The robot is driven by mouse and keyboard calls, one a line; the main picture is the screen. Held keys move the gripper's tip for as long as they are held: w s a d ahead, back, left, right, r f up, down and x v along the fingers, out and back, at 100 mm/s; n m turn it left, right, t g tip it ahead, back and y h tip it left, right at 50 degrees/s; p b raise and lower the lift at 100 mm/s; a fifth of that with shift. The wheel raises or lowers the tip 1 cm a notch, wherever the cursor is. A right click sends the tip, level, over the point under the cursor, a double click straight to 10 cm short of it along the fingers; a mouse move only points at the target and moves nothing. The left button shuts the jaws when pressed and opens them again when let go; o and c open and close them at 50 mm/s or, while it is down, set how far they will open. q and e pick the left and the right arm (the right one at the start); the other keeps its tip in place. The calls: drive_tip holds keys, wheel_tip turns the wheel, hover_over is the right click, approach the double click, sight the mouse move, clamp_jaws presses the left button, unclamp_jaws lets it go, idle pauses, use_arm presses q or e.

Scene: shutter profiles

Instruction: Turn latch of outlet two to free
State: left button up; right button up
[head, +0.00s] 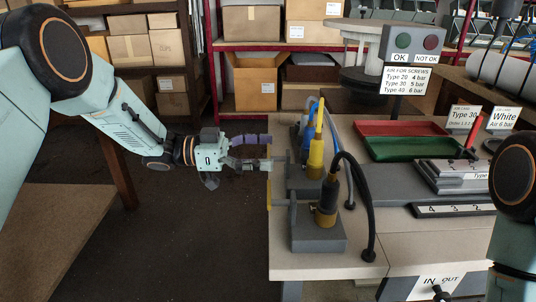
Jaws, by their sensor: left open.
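My left gripper (268,152) reaches in from the left at the table's left edge. Its two fingers are apart, one above the other, and I see nothing held between them. Their tips are close to small grey upright parts at the edge; I cannot tell whether they touch. A yellow upright piece (269,194) stands at the edge just below the fingers.
A red tray (400,128) and a green tray (402,149) lie behind to the right.

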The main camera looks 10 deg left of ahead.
use_arm(q)
drive_tip(key=shift+w+d, duration=0.1)
drive_tip(key=shift+d, duration=0.5)
drive_tip(key=shift+a, duration=0.15)
drive_tip(key=c, duration=1.2)
